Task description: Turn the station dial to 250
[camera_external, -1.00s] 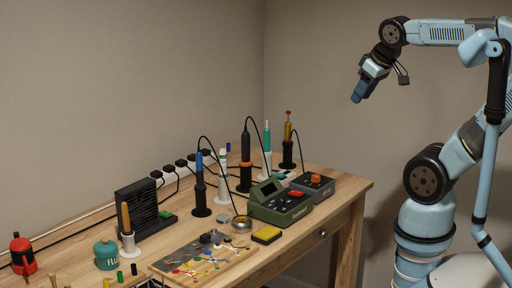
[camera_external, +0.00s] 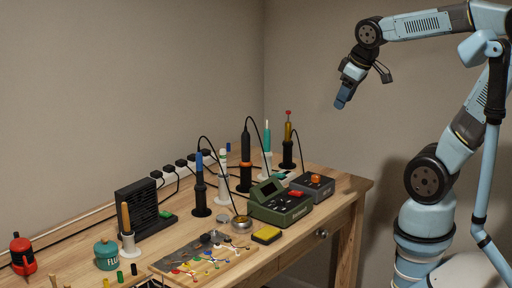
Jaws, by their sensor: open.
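Two soldering stations stand at the right end of the wooden bench. The green station (camera_external: 279,204) has a dark slanted display and a red part on top. The grey station (camera_external: 312,187) behind it has an orange knob (camera_external: 316,178) on top. Which one carries the dial for 250 cannot be told, and no numbers are readable. My gripper (camera_external: 340,104) is open and empty. It hangs in the air above and to the right of the stations, its blue fingers tilted down, apart from everything.
Several soldering irons stand upright in holders, such as the blue-handled iron (camera_external: 199,171), with cables arching behind the stations. A yellow sponge (camera_external: 267,235) and a metal tin (camera_external: 241,224) lie in front. A black fan box (camera_external: 140,211) and a flux jar (camera_external: 106,254) stand left.

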